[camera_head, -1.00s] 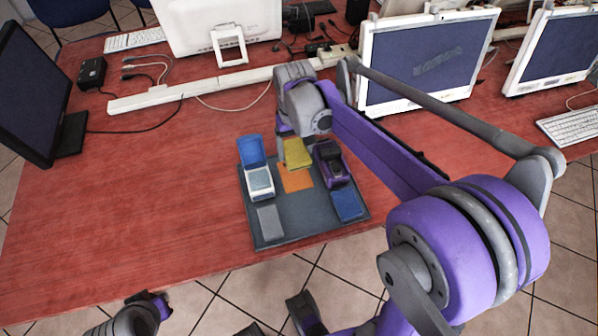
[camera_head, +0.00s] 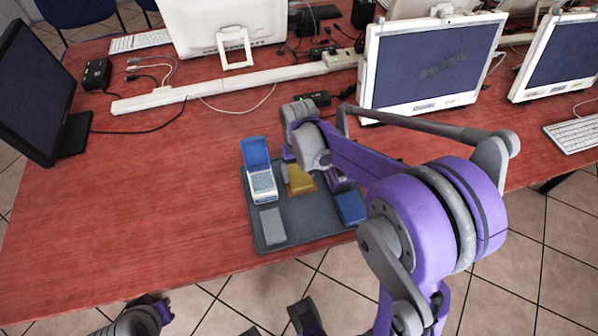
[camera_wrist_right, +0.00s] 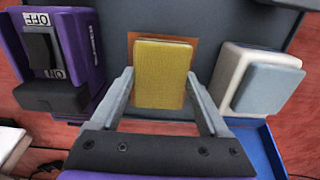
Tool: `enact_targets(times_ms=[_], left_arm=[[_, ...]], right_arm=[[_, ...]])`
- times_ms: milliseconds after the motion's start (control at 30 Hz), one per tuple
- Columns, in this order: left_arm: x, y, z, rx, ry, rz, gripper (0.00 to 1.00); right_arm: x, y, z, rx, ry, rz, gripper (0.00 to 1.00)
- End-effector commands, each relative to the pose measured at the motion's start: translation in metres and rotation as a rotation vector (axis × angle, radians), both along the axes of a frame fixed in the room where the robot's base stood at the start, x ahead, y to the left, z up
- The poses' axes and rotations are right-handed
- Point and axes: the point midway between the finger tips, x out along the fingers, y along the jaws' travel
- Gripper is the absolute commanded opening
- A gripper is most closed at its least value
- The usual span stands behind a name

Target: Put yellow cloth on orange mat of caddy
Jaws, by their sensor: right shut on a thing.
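The yellow cloth (camera_head: 300,179) is a small folded rectangle over the orange mat (camera_head: 314,187) of the dark grey caddy (camera_head: 262,245). My right gripper (camera_wrist_right: 170,100) is shut on the yellow cloth (camera_wrist_right: 162,72), with a finger at each side of its near end. The orange mat (camera_wrist_right: 192,42) shows as a border around the cloth in the right wrist view. I cannot tell whether the cloth touches the mat. Parts of mine show at the bottom left of the head view, but the left gripper's jaws cannot be made out.
On the caddy are a white box (camera_head: 262,186) with a raised blue lid, a grey block (camera_head: 271,226), a blue block (camera_head: 350,208) and a purple device (camera_wrist_right: 75,50) marked OFF, partly hidden by my arm in the head view. The red table (camera_head: 140,210) is clear to the left.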

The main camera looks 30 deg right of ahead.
Motion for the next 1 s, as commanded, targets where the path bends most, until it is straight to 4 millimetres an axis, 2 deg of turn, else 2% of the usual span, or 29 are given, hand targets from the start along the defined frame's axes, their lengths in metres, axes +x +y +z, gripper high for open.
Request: enact_targets(times_ms=[67, 100, 200, 433, 567, 667, 1000], left_arm=[[0.0, 0.0, -0.003, 0.0, 0.001, 0.0, 0.0], [0.0, 0.0, -0.003, 0.0, 0.001, 0.0, 0.0], [0.0, 0.0, -0.002, 0.0, 0.001, 0.0, 0.0], [0.0, 0.0, -0.001, 0.0, 0.0, 0.0, 0.0], [0.0, 0.0, 0.002, 0.0, -0.001, 0.0, 0.0], [0.0, 0.0, 0.005, 0.0, -0.001, 0.0, 0.0], [0.002, 0.0, 0.014, 0.0, -0.005, 0.0, 0.0]], right_arm=[[0.0, 0.0, -0.004, 0.0, 0.0, 0.0, 0.27], [0.0, 0.0, -0.003, 0.0, 0.0, 0.0, 0.84], [0.0, 0.0, -0.002, 0.0, 0.0, 0.0, 1.0], [0.0, 0.0, -0.002, 0.0, 0.0, 0.0, 1.0], [0.0, 0.0, 0.007, 0.0, 0.0, 0.0, 1.0], [0.0, 0.0, 0.023, 0.0, 0.0, 0.0, 1.0], [-0.001, 0.0, 0.095, 0.0, 0.0, -0.001, 1.0]])
